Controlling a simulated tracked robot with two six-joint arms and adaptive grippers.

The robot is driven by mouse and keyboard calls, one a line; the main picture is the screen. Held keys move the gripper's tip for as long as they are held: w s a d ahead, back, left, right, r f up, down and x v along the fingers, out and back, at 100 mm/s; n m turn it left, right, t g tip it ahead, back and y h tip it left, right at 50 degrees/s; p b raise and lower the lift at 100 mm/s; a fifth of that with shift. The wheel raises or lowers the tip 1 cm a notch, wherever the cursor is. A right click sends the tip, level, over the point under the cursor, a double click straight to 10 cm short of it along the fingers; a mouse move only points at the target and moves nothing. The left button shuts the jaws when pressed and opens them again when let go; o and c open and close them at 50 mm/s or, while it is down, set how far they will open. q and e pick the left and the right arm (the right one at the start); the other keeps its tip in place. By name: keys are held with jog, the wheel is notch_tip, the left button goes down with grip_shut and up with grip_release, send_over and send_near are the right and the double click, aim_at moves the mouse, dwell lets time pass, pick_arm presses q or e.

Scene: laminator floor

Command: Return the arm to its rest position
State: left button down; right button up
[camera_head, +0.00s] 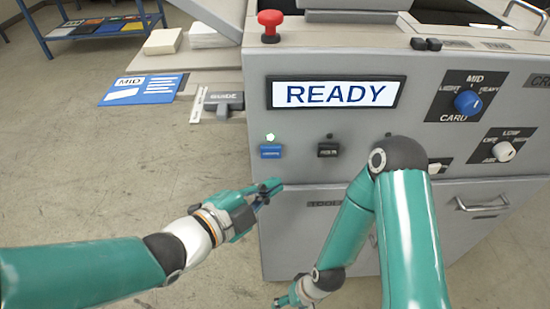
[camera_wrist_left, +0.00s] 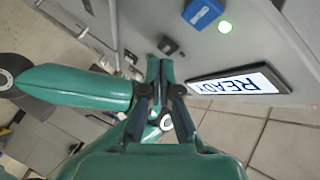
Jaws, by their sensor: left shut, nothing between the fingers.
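My left arm comes in from the left in the head view. Its gripper (camera_head: 268,188) is shut and empty, in front of the laminator's grey front panel, below the blue switch (camera_head: 271,151). In the left wrist view the left gripper (camera_wrist_left: 160,65) shows its fingers together with nothing between them. The blue switch (camera_wrist_left: 203,12) and a lit green lamp (camera_wrist_left: 225,27) are beyond the fingertips there. My right arm reaches down at the right of the head view. Its gripper (camera_head: 283,302) is low at the bottom edge, partly cut off, and its fingers are unclear.
The laminator display (camera_head: 335,94) reads READY. A red button (camera_head: 270,25) stands on top; a blue knob (camera_head: 468,102) and a white knob (camera_head: 503,151) are at the right. A blue card (camera_head: 143,90) lies at the left. The floor left of the machine is open.

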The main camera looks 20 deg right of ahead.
pick_arm(q)
jog(key=shift+s+a, duration=0.1)
jog(key=shift+s, duration=0.25)
